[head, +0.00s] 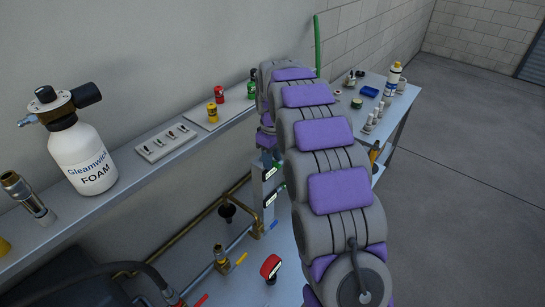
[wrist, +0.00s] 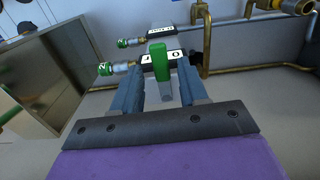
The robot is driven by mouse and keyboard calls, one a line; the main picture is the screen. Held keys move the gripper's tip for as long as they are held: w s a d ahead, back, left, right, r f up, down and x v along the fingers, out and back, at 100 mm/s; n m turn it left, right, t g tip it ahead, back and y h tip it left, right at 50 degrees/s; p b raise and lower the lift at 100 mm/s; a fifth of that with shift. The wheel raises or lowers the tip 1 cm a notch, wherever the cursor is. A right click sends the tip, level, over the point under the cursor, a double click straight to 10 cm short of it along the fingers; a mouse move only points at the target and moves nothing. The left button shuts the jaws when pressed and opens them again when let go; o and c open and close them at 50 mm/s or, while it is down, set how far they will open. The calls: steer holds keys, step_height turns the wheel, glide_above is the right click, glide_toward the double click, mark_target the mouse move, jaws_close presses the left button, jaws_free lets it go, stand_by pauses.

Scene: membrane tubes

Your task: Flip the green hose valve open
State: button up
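The green valve handle (wrist: 159,62) stands upright in the wrist view, in front of a black-and-white label plate (wrist: 178,57). My gripper (wrist: 163,80) has its two dark fingers apart, one on each side of the handle. Gaps show between the handle and the fingers, so the gripper looks open. I cannot tell how deep the handle sits between the fingertips. In the head view my arm hides most of the gripper and the green handle.
Green-ended hose fittings (wrist: 104,69) sit left of the handle, and brass pipes (wrist: 206,40) run at right. In the head view a wall shelf holds a foam bottle (head: 84,155). A red-handled valve (head: 271,267) is below, and a side table (head: 404,103) stands behind my arm.

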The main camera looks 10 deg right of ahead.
steer(key=shift+s+r, duration=0.1)
steer(key=shift+s, duration=0.05)
steer(key=shift+r, duration=0.2)
step_height(320, 180, up, 17)
steer(key=p, duration=0.3)
steer(key=shift+f, duration=0.1)
stand_by(0.5)
steer(key=s+f+m+b, duration=0.2)
steer(key=s+f+b, duration=0.2)
steer(key=s, duration=1.1)
steer(key=s+a+f+m+g+b, duration=0.1)
steer(key=s+f+m+b, duration=0.2)
steer(key=s+f, duration=0.8)
steer(key=s+a+f+m+b, duration=0.1)
steer(key=s+f+b, duration=0.4)
steer(key=s, duration=1.4)
step_height(320, 180, down, 3)
steer(key=shift+s+f+m+g+b, duration=0.15)
steer(key=shift+m+g+b, duration=0.25)
steer(key=shift+m, duration=0.4)
